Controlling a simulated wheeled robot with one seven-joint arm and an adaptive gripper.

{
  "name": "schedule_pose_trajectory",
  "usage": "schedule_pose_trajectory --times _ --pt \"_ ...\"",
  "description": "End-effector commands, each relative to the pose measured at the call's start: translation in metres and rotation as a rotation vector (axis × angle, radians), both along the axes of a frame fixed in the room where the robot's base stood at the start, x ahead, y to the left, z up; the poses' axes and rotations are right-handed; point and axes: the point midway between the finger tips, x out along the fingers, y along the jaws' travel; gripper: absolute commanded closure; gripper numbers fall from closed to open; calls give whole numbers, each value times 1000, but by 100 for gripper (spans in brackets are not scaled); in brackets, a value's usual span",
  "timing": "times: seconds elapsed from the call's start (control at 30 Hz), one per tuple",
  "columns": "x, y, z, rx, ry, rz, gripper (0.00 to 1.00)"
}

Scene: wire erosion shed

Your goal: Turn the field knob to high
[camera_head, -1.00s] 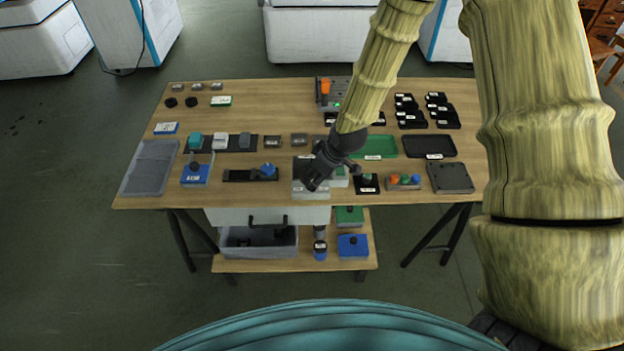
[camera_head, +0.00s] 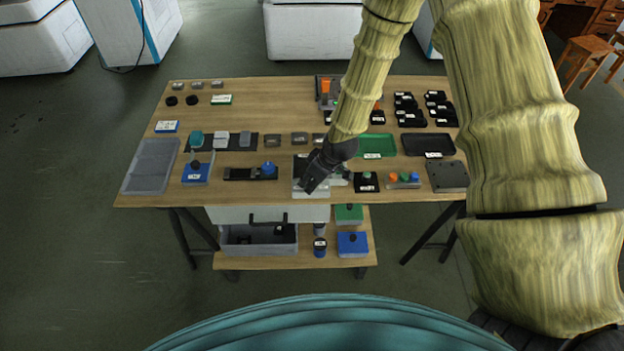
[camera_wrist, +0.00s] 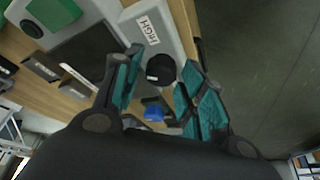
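A grey box with a white label reading HIGH (camera_wrist: 152,30) is in the wrist view. A round black knob (camera_wrist: 160,69) is at its edge, between my fingertips. My gripper (camera_wrist: 163,62) is open, with teal-padded fingers on both sides of the knob and visible gaps; contact is not clear. In the head view my gripper (camera_head: 312,178) reaches down over the pale grey box (camera_head: 311,192) at the table's front edge. The knob is hidden there by my gripper. The knob's pointer direction cannot be made out.
A black fixture with a blue knob (camera_head: 268,169) stands left of the box. A black block (camera_head: 366,182) and a block with coloured buttons (camera_head: 403,180) stand to the right. Green (camera_head: 376,155) and black trays lie behind. An open grey drawer (camera_head: 236,248) is below the table.

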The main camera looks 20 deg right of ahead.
Motion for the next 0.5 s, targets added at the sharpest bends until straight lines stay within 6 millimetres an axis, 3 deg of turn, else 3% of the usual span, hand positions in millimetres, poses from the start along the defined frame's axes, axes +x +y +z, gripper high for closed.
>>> schedule_pose_trajectory --times 0.03,0.13,0.17,0.5 --pt "0 0 0 0 0 0 74" --pt "0 0 0 0 0 0 92" --pt "0 0 0 0 0 0 94" --pt "1 1 0 -2 -2 -51 94"
